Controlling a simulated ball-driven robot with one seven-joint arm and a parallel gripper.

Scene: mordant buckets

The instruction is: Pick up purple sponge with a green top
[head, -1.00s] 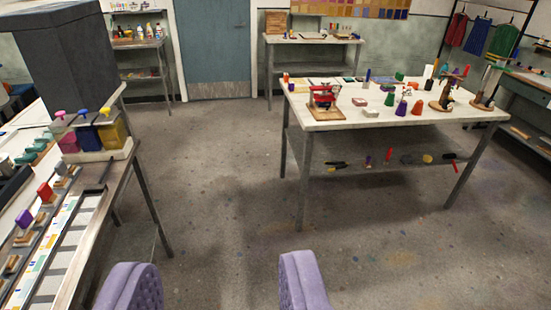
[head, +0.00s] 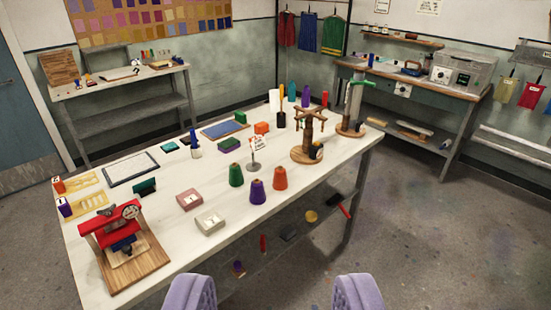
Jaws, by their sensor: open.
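The purple sponge with a green top (head: 229,146) lies on the white table, near the middle of its top, in the head view. It is small and low, and its green upper layer shows above a purple side. My gripper (head: 273,292) shows as two light purple padded fingers at the bottom edge, wide apart with nothing between them. It is well short of the sponge, on the near side of the table.
The white table (head: 95,240) also holds a red press (head: 115,228), a pink block (head: 190,199), green (head: 236,175), purple (head: 257,192) and orange (head: 280,178) cones, a small sign (head: 256,146) and wooden stands (head: 308,140). Floor at right is open.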

